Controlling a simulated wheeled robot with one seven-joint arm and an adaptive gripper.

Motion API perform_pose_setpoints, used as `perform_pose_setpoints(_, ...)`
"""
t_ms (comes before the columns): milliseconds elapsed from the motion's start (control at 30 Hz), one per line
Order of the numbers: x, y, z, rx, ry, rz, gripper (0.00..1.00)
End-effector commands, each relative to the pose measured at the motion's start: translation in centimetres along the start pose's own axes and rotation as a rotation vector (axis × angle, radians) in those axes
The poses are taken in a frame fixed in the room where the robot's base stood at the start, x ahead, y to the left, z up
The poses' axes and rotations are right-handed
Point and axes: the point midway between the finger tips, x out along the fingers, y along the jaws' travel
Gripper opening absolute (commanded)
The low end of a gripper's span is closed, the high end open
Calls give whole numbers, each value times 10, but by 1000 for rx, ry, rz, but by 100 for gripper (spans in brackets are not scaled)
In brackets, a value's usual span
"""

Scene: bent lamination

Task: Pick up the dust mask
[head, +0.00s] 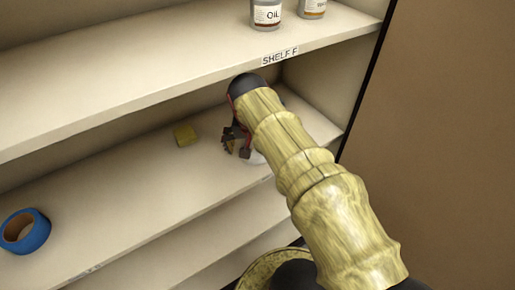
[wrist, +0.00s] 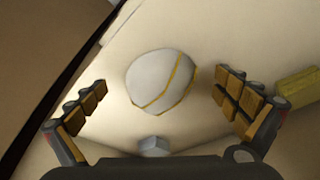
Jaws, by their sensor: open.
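The dust mask (wrist: 160,79) is a white rounded cup with yellow straps. In the wrist view it lies on the pale shelf board between my gripper's spread fingers, apart from both. In the head view only a white part of the mask (head: 257,158) shows beside my gripper (head: 231,142); my arm hides the rest. My gripper (wrist: 163,101) is open and empty, with the mask in front of it in the wrist view.
A yellow block (head: 185,135) lies on the same shelf, left of my gripper in the head view. A blue tape roll (head: 25,231) lies at the far left. The upper shelf board (head: 150,75), labelled SHELF F, carries cans, including an oil can (head: 266,14). A brown panel (head: 450,130) stands at right.

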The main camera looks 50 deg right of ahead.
Motion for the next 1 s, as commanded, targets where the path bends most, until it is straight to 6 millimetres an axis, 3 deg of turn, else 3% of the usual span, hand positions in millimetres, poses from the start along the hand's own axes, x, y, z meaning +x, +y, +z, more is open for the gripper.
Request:
perform_pose_setpoints(167, 11, 0, -26, 2, -2, 0, 100)
perform_pose_setpoints(300, 21, 0, -23, -1, -1, -1, 100)
perform_pose_setpoints(567, 20, 0, -23, -1, 0, -1, 100)
perform_pose_setpoints(1000, 20, 0, -23, -1, 0, -1, 76)
